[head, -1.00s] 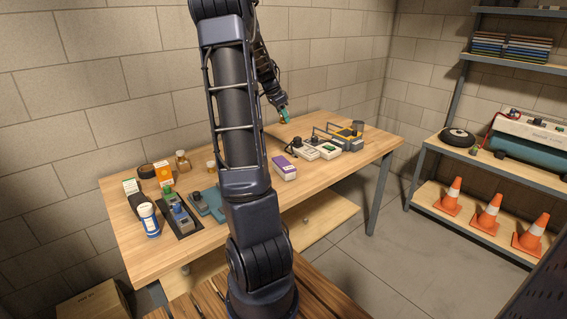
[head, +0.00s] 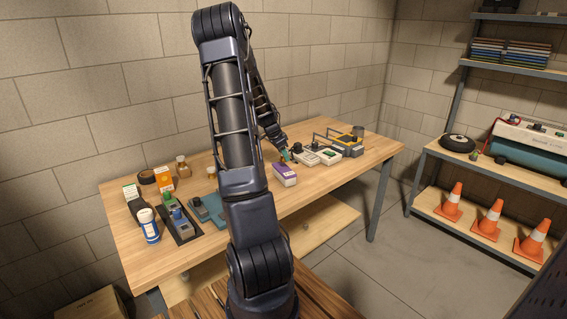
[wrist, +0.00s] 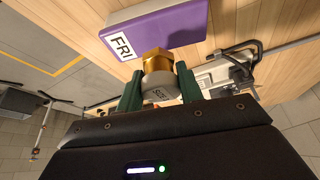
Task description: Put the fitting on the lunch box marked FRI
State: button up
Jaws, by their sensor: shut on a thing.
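The lunch box marked FRI (head: 285,174) is a purple and white box near the middle of the table. Its purple top and FRI label (wrist: 121,43) show in the wrist view. My gripper (head: 284,154) is low at the box's far side. In the wrist view its green fingers (wrist: 160,88) are shut on the fitting (wrist: 156,62), which has a brass nut end and a grey collar with small print. The brass end points toward the box, close to its labelled side. I cannot tell whether they touch. The fitting is not clear in the head view.
Pale boxes with dark knobs (head: 327,155) and a grey-yellow case (head: 346,146) stand just right of my gripper. The front right of the table is clear.

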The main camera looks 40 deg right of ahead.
aim_at(283, 161)
jog(key=shift+f, duration=1.95)
jog(key=shift+f, duration=0.1)
jog(key=o, duration=1)
